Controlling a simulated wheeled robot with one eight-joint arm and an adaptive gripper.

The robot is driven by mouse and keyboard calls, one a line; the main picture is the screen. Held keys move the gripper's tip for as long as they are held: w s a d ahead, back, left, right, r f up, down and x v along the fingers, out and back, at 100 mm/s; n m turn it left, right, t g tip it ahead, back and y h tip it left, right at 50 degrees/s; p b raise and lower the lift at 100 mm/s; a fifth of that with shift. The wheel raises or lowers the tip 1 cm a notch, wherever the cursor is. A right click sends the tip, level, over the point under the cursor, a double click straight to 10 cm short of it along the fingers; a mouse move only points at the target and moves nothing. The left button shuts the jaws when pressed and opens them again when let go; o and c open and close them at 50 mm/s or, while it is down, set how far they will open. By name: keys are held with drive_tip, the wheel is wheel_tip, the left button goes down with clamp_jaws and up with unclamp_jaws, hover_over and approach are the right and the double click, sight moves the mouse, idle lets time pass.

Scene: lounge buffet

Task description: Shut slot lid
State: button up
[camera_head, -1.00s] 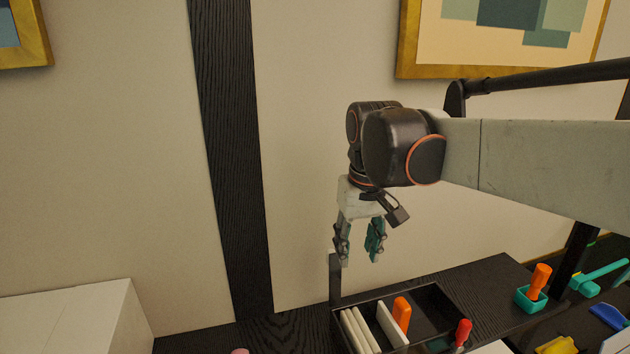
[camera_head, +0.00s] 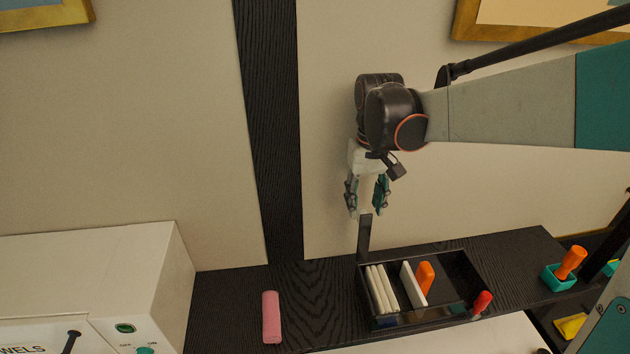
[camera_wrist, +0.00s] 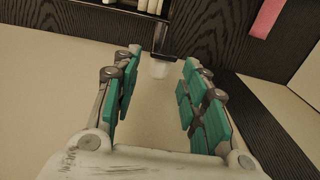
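A black divided box (camera_head: 420,318) stands on the dark wooden counter. A narrow dark flap (camera_head: 364,238) stands upright at its back left corner; it looks like the slot lid, raised. Several white slabs (camera_head: 382,290) stand in the left part of the box. My gripper (camera_head: 367,208) is open and empty, pointing down just above the flap's top in the head view. I cannot tell whether the fingers touch the flap.
An orange block (camera_head: 425,279) and a white slab (camera_head: 413,284) stand in the box, with a red-handled item (camera_head: 482,301) at its right front. A pink bar (camera_head: 271,317) lies to the left. A white dispenser (camera_head: 95,285) stands far left. The wall is close behind.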

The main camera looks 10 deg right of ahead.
sight(364, 213)
drive_tip(key=shift+f, duration=2.2)
clamp_jaws()
